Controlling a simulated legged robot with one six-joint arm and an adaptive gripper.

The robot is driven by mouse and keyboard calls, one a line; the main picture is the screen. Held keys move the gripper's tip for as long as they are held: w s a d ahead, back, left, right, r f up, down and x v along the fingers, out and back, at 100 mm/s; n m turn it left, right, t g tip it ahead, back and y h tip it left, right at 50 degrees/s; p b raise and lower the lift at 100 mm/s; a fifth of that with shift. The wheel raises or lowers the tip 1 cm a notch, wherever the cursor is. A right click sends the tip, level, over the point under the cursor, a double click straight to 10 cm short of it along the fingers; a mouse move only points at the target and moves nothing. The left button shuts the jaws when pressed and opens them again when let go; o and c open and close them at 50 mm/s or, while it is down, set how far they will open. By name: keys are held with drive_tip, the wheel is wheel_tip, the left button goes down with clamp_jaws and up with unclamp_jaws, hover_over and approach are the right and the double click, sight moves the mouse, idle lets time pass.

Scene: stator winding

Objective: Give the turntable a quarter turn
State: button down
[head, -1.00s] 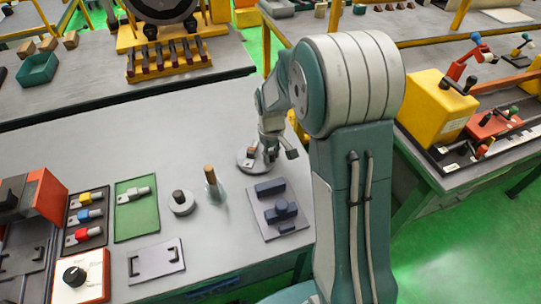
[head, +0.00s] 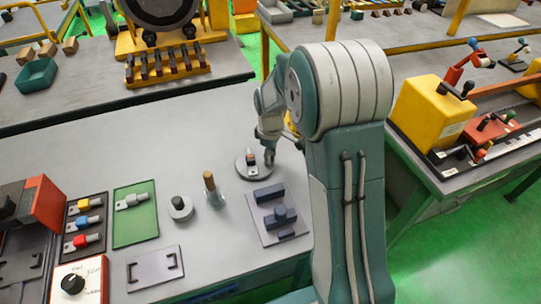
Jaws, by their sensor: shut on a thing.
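The turntable (head: 244,171) is a small round grey disc on the bench, left of my arm. A small dark and pale part with an orange-brown patch (head: 251,157) stands on it. My gripper (head: 270,158) points down at the right side of the disc and is shut on the turntable. The wrist and fingers are small in the view, so the exact spot of the grip cannot be made out.
A grey plate with dark blue blocks (head: 279,214) lies just in front of the turntable. A wooden-handled bottle-like tool (head: 210,186) and a round grey piece with a black knob (head: 180,207) stand to the left.

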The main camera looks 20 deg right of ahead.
drive_tip(key=shift+w+n, duration=0.15)
drive_tip(key=shift+n, duration=0.35)
idle(0.3)
drive_tip(key=shift+c, duration=2.2)
unclamp_jaws()
wheel_tip(320, 180, up, 12)
drive_tip(key=shift+w+f, duration=0.1)
